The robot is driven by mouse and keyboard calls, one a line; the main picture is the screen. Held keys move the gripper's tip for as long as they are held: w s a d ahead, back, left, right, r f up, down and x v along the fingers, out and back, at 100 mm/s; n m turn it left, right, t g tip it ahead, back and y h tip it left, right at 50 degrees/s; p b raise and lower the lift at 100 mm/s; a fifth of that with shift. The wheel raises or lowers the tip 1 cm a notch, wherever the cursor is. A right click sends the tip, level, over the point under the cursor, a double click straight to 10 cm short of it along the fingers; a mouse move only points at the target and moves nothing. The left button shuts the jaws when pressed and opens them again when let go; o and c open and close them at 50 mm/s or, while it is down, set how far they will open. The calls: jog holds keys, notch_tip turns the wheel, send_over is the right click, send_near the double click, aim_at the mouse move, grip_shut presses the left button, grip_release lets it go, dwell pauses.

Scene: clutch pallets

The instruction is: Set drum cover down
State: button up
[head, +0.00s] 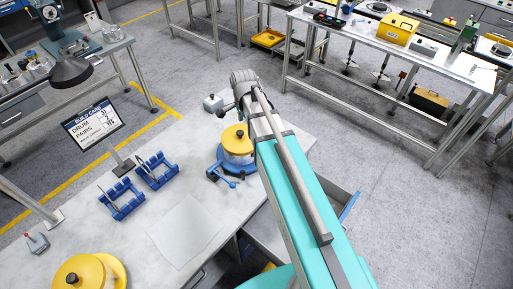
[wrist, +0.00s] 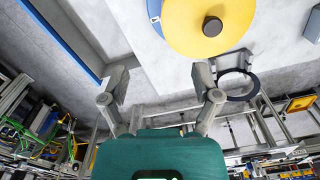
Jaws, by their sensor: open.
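A yellow drum cover (head: 237,141) with a dark knob sits on a blue round base (head: 224,165) on the grey bench, just left of my arm. A yellow cover with a dark knob (wrist: 212,26) also shows at the top of the wrist view, cut off by the frame edge. My gripper (wrist: 162,92) is open with nothing between its fingers, apart from that cover. In the head view the fingers cannot be made out. A second yellow cover (head: 112,270) with a dark knob is at the bottom left of the bench.
Two blue racks (head: 157,170) and a white sheet (head: 186,230) lie on the bench. A build card sign (head: 93,123) stands at its back left. An open drawer (head: 335,205) juts out right of my arm.

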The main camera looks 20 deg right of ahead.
jog(key=s+n, duration=1.2)
jog(key=n, duration=0.2)
jog(key=shift+s+d+n, duration=0.25)
jog(key=shift+d+n, duration=0.05)
jog(key=shift+f, duration=0.1)
notch_tip(320, 180, down, 16)
jog(key=b, duration=1.6)
